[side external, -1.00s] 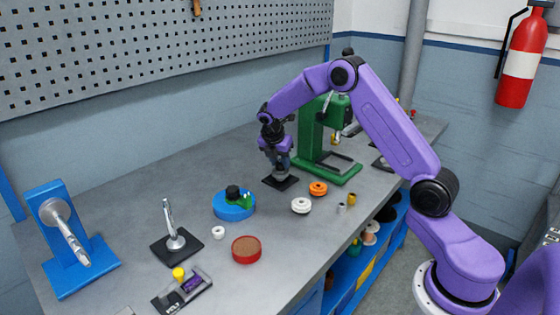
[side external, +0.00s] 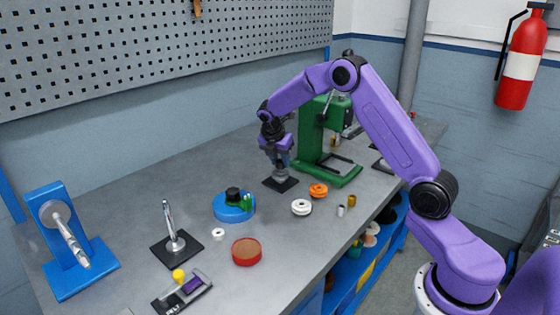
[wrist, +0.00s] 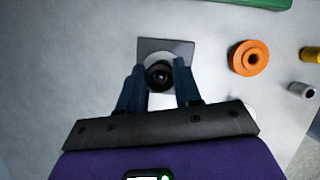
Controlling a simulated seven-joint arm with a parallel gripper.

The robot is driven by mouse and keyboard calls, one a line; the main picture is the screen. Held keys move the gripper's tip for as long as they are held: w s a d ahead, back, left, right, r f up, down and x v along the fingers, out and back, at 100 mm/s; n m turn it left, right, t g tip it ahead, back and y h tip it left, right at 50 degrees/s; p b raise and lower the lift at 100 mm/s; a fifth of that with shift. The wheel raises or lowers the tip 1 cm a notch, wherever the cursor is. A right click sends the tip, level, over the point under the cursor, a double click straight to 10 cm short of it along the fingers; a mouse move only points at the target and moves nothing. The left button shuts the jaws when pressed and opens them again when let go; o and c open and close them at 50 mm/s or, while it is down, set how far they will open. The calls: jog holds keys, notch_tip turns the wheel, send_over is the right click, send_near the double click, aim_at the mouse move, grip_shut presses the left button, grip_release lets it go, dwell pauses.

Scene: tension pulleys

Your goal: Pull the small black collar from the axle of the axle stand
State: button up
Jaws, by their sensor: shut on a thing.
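The axle stand has a dark square base plate (side external: 291,185) near the middle of the bench in the side view. The plate also shows in the wrist view (wrist: 146,46), with a pale round part on it under my fingers. My gripper (side external: 280,168) points down over this stand. In the wrist view, its two blue-grey fingers (wrist: 159,72) stand on either side of the small black collar (wrist: 159,77) and are shut on it. The collar looks round, with a dark centre. Its height on the axle is hard to tell, and my fingers hide it in the side view.
A green press (side external: 310,140) stands just behind right of the stand. An orange pulley (side external: 318,190) and a white pulley (side external: 301,207) lie in front. A blue round piece (side external: 233,212) is to the left. The bench between the stand and the pegboard is clear.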

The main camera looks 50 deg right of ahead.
jog(key=shift+r, duration=1.35)
dwell(0.5)
jog(key=shift+r, duration=0.7)
jog(key=shift+r, duration=0.1)
jog(key=shift+r, duration=1.9)
